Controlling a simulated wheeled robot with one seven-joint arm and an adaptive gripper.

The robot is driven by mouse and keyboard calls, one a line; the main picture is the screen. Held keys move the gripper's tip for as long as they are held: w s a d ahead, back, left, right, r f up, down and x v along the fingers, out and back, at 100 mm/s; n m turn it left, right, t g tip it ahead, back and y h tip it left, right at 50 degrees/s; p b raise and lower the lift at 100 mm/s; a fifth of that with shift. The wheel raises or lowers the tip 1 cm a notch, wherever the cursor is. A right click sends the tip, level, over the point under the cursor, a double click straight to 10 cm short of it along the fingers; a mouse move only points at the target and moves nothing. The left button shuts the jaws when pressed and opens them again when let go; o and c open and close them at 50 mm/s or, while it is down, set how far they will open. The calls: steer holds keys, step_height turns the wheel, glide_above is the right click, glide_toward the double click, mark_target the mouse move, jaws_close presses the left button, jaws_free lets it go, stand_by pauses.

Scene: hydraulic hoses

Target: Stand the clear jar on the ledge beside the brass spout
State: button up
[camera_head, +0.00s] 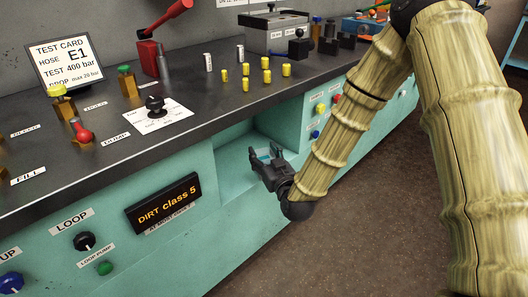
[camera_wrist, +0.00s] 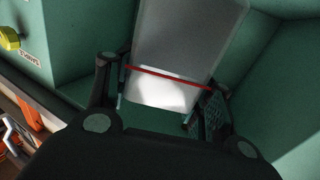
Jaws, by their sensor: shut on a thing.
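The clear jar (camera_wrist: 185,45) is a pale, see-through vessel with a red line across it. In the wrist view it stands between the two fingers of my gripper (camera_wrist: 163,100), which is shut on it. In the head view my gripper (camera_head: 265,156) reaches into the teal recess in the bench front, and the jar is hard to make out there. The recess floor, which looks like the ledge (camera_head: 232,182), shows to the left of my gripper. I cannot tell whether the jar touches it. I cannot make out the brass spout for certain.
A yellow knob (camera_wrist: 9,38) sits beside a SAMPLE label on the teal panel. Recess walls stand close around my gripper. Above is the dark worktop (camera_head: 215,110) with small yellow fittings (camera_head: 266,74) and a red-handled lever (camera_head: 150,55). The floor in front is clear.

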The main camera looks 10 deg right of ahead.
steer(key=shift+w+d+f+b, duration=0.4)
steer(key=shift+w+f+b, duration=0.45)
steer(key=shift+w, duration=1.7)
steer(key=shift+w+d+f+b, duration=0.35)
steer(key=shift+w+f+b, duration=0.45)
steer(key=shift+w, duration=1.8)
steer(key=shift+w+d+f+b, duration=0.4)
steer(key=shift+w+f+b, duration=0.45)
steer(key=shift+w, duration=1.7)
steer(key=shift+f, duration=0.15)
steer(key=o, duration=1)
steer(key=shift+s, duration=0.15)
steer(key=p+v, duration=0.2)
steer(key=v, duration=0.9)
steer(key=shift+s+p, duration=0.35)
steer(key=shift+p, duration=0.05)
